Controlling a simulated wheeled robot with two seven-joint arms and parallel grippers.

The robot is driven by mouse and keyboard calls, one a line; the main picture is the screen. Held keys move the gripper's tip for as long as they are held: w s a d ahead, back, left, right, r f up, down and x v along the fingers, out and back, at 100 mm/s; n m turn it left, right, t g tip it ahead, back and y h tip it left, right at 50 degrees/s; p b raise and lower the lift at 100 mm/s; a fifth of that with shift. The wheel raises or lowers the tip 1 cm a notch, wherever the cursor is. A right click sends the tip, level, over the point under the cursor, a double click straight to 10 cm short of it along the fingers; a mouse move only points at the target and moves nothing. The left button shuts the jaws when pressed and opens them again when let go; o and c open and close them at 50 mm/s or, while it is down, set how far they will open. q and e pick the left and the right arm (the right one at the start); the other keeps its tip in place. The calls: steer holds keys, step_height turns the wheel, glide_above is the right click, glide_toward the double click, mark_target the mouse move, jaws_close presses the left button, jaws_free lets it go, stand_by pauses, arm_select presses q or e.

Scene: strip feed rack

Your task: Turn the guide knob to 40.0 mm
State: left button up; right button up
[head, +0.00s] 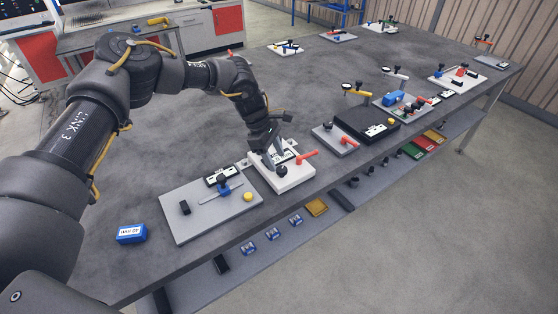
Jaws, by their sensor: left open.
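A white fixture (295,180) sits near the front edge of the grey bench. A small black knob (282,170) stands on it, probably the guide knob; its setting is too small to read. A red-handled lever (306,154) sticks out at its right, and a black-and-white scale plate shows behind, partly covered by my gripper. My left gripper (267,151) is open and points down over the fixture, just behind and left of the black knob. I cannot tell whether it touches anything. My right gripper is not in view.
A grey plate (205,220) with a slider, a black block and a yellow knob lies to the left. A blue labelled box (131,233) stands beyond it. A grey plate with a black knob and red lever (348,142) lies close to the right, beside a black block (362,127).

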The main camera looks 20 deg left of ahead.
mark_target(281, 169)
arm_select(q)
steer(key=shift+p+x, duration=0.35)
steer(key=shift+x, duration=1.4)
steer(key=c, duration=1)
steer(key=shift+n, duration=0.3)
